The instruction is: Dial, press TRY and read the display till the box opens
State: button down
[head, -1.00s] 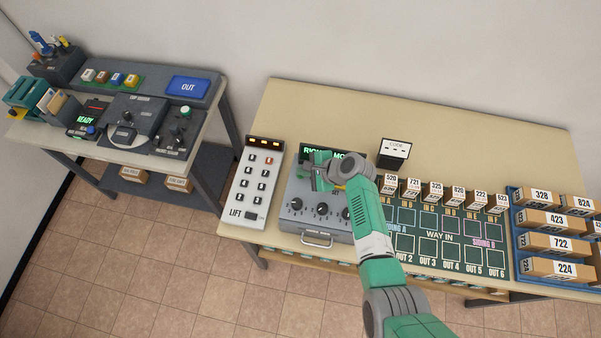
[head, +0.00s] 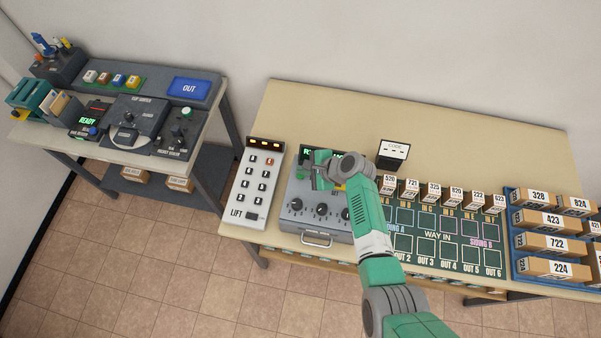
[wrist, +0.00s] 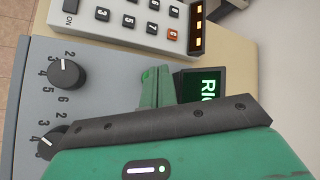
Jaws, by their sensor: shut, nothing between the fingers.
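The grey dial box (head: 290,222) stands on the beige table, with black dials (head: 321,209) along its front and a handle at its front edge. A black dial (wrist: 66,74) also shows in the wrist view, ringed by numbers. My gripper (head: 318,172) is shut and empty above the upper part of the box, near the display. In the wrist view its green fingers (wrist: 155,88) are together. The TRY button cannot be made out.
A white LIFT keypad (head: 255,185) stands just left of the box. A small CODE card (head: 393,152) is behind on the right. A green board (head: 437,236) with numbered boxes and a blue rack (head: 519,235) lie to the right. The table's back is clear.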

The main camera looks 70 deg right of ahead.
aim_at(304, 177)
jog(key=shift+r+p, duration=2.55)
jog(key=shift+r, duration=0.1)
jog(key=shift+f, duration=0.15)
